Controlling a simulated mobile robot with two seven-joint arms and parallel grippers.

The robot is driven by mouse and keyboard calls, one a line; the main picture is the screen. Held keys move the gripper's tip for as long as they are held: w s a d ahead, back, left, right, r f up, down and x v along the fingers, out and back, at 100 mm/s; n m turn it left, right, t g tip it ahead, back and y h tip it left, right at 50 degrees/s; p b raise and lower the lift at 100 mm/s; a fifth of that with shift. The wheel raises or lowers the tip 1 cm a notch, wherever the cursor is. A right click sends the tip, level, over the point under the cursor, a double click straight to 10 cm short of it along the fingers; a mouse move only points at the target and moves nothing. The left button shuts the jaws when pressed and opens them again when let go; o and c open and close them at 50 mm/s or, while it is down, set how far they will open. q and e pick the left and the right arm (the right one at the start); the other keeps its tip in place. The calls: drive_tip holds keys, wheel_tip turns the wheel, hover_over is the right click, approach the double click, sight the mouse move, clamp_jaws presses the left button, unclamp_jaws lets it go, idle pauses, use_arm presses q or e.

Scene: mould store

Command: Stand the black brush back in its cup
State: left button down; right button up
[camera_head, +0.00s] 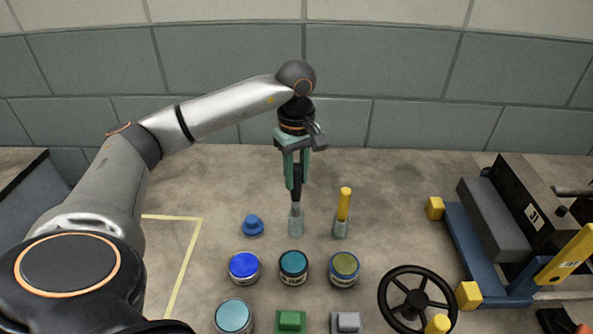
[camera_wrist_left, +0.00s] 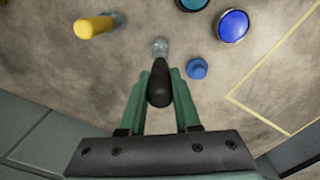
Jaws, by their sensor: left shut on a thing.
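My left gripper (camera_head: 296,183) points down and is shut on the black brush, holding its handle (camera_head: 297,172) upright. In the left wrist view the black brush (camera_wrist_left: 160,84) shows between the green fingers (camera_wrist_left: 160,75). A grey, see-through cup (camera_head: 296,224) stands on the floor directly below it and also shows in the left wrist view (camera_wrist_left: 160,47). The brush's lower end meets the cup's mouth in the picture; I cannot tell how deep it sits inside. My right gripper is not in view.
A yellow-handled brush (camera_head: 344,204) stands in a similar cup (camera_head: 340,229) just right. A blue knob-like piece (camera_head: 252,226) is at the left. Several paint tins, including a blue one (camera_head: 244,267), stand in front. A black handwheel (camera_head: 417,299) lies right. Behind is a block wall.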

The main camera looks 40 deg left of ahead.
sight(296, 199)
use_arm(q)
drive_tip(key=shift+f, duration=0.55)
drive_tip(key=shift+f+b, duration=0.9)
drive_tip(key=shift+f, duration=0.05)
drive_tip(key=shift+f+b, duration=0.35)
drive_tip(key=shift+f, duration=0.25)
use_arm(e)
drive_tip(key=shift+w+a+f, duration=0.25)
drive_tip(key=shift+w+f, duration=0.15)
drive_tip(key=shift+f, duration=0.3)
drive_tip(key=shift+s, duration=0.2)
use_arm(q)
drive_tip(key=c, duration=0.6)
unclamp_jaws()
drive_tip(key=shift+o, duration=0.3)
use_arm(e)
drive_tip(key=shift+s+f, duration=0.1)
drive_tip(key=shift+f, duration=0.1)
use_arm(q)
drive_tip(key=shift+r, duration=0.1)
